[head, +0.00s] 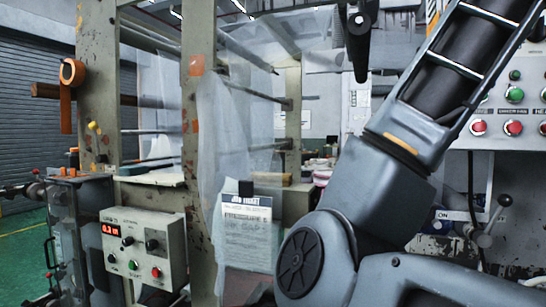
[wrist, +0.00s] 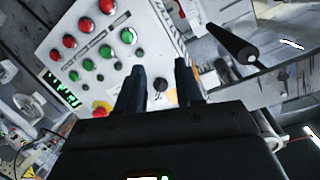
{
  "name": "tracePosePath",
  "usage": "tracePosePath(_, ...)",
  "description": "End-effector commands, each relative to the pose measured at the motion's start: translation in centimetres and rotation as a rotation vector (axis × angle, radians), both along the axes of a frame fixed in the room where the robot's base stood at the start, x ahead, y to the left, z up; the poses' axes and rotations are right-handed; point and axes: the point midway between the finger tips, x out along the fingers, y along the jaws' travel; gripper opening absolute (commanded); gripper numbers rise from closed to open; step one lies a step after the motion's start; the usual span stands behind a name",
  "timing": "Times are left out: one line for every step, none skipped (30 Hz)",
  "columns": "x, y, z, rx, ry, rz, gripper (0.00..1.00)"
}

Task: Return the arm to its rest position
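My arm (head: 345,205) fills the right half of the head view, bent at a joint and running up to the top right. My gripper (wrist: 160,80) shows in the wrist view as two dark fingers with a clear gap between them. It is open, and nothing sits between the fingers. Its fingers point towards a white control panel (wrist: 85,35) with red and green buttons. I cannot tell how far the panel is from the fingertips. The gripper itself is out of the head view.
The button panel (head: 490,138) stands behind my arm at the right. A black-handled lever (wrist: 235,45) is near the fingers. A job ticket (head: 247,228) hangs in the middle. A control box (head: 145,245) and orange tape roll (head: 68,75) are at left. Green floor (head: 25,245) is open far left.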

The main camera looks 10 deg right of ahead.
Motion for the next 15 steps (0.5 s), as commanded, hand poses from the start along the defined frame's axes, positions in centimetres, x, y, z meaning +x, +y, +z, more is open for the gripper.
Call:
tracePosePath(0.8,0.1,-1.6,-0.047,0.021,-0.013,0.36)
tracePosePath(1.2,0.2,-2.4,-0.073,0.028,-0.018,0.36)
tracePosePath(1.7,0.3,-3.4,-0.109,0.038,-0.025,0.36)
tracePosePath(2.1,0.5,-4.2,-0.136,0.044,-0.028,0.36)
tracePosePath(2.5,0.6,-4.9,-0.163,0.050,-0.031,0.36)
tracePosePath(2.9,0.8,-6.1,-0.197,0.060,-0.033,0.36)
tracePosePath(3.2,0.9,-6.9,-0.223,0.065,-0.033,0.36)
tracePosePath(3.5,1.1,-7.7,-0.249,0.072,-0.033,0.36)
tracePosePath(3.9,1.3,-8.8,-0.283,0.080,-0.032,0.36)
tracePosePath(4.2,1.5,-9.7,-0.307,0.086,-0.030,0.36)
tracePosePath(4.4,1.7,-10.6,-0.331,0.093,-0.027,0.36)
tracePosePath(4.7,1.9,-11.8,-0.363,0.100,-0.023,0.36)
tracePosePath(4.8,2.2,-12.7,-0.387,0.104,-0.017,0.36)
tracePosePath(5.0,2.4,-13.6,-0.410,0.110,-0.011,0.36)
tracePosePath(5.2,2.7,-14.9,-0.439,0.117,-0.003,0.36)
